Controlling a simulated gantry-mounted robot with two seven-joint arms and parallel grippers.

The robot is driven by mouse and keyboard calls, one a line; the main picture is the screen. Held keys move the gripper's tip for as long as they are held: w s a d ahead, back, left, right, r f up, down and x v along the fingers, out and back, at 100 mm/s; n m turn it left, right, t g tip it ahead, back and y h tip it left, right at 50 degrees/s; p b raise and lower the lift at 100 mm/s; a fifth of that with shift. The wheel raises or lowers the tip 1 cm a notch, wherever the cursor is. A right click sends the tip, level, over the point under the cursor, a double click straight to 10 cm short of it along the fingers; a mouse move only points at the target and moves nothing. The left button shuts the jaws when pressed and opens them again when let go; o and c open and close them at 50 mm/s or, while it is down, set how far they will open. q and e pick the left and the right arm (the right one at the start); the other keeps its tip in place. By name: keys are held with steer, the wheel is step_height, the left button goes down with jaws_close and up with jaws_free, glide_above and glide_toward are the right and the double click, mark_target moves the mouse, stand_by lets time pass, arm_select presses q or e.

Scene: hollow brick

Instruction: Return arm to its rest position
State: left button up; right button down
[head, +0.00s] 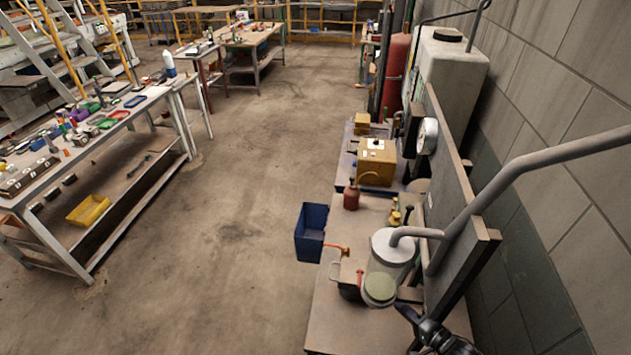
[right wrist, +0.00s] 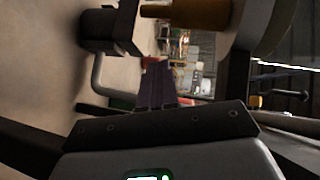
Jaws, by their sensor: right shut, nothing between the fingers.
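My right gripper (head: 404,309) shows at the bottom right of the head view, black, beside the bench with the pipework. Most of the right arm is outside the head view. My left arm and left gripper do not show.
The bench (head: 335,305) carries a lidded vessel (head: 392,246), a red bottle (head: 351,196) and a yellow box (head: 376,162). A blue bin (head: 311,232) sits at its left edge. A grey pipe (head: 520,165) and block wall are on the right. The floor in the middle is clear.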

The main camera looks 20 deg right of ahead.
steer(key=s+a+r+n+g+p, duration=0.25)
steer(key=s+a+r, duration=0.2)
steer(key=a, duration=0.35)
steer(key=s+a+r+n+g+p, duration=0.1)
steer(key=s+a+r+n+p, duration=0.2)
steer(key=a+r, duration=0.4)
arm_select(q)
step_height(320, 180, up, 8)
steer(key=p, duration=0.1)
steer(key=shift+p, duration=0.4)
arm_select(e)
steer(key=s+a+r+n+g+h, duration=0.1)
steer(key=s+r+n+g+h, duration=0.2)
steer(key=s, duration=0.9)
step_height(320, 180, up, 2)
steer(key=n+g, duration=0.4)
steer(key=n, duration=0.2)
steer(key=shift+s+a+g+h, duration=0.2)
steer(key=shift+s+g+h, duration=0.15)
steer(key=shift+h, duration=0.05)
steer(key=shift+n, duration=0.25)
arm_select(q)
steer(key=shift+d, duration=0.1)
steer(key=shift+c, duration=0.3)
